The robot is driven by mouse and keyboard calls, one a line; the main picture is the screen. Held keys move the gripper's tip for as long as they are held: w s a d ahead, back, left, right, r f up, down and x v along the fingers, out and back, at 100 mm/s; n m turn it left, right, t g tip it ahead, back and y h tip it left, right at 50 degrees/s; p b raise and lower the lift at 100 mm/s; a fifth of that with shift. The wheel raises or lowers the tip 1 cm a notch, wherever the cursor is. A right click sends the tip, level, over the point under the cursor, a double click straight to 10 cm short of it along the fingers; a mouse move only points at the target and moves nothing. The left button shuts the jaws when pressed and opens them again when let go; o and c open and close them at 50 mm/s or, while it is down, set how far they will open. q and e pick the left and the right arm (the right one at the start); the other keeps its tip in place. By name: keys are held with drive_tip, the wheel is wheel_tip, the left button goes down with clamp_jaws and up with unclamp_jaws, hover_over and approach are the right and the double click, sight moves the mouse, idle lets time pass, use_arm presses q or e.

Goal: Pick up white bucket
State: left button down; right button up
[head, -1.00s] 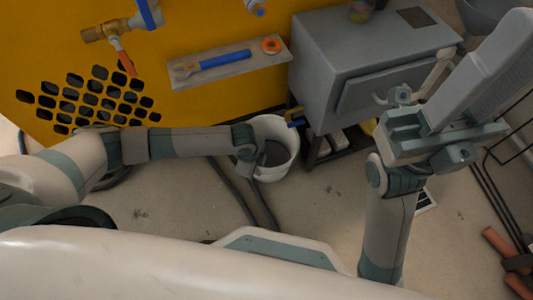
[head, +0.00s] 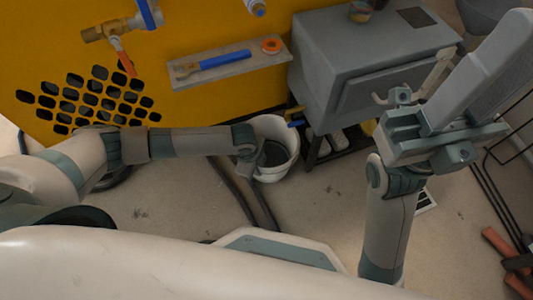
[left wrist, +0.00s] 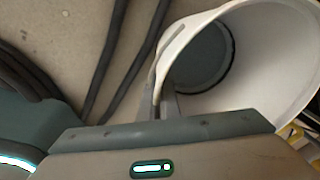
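The white bucket (head: 289,160) stands upright on the floor, beside the grey cabinet and in front of the yellow panel. Its inside bottom looks dark. My left gripper (head: 250,168) is at the bucket's left side. In the left wrist view the white bucket (left wrist: 277,62) fills the upper right, and my left gripper (left wrist: 157,98) has its fingers close together on either side of the rim wall. The fingertips are partly hidden by the bucket. My right gripper (head: 412,97) is raised in front of the cabinet, away from the bucket; its finger opening is unclear.
The grey cabinet (head: 335,50) stands on a dark frame right of the bucket. Dark hoses (head: 245,190) run along the floor by the bucket. A shelf (head: 228,64) on the yellow panel holds a blue-handled wrench (head: 225,60) and an orange ring (head: 271,46). Floor in front is open.

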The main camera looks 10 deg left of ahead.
use_arm(q)
drive_tip(key=shift+w+a, duration=0.1)
drive_tip(key=shift+w+r, duration=0.1)
drive_tip(key=shift+w, duration=0.05)
drive_tip(key=shift+r+p, duration=0.2)
drive_tip(key=shift+p, duration=0.1)
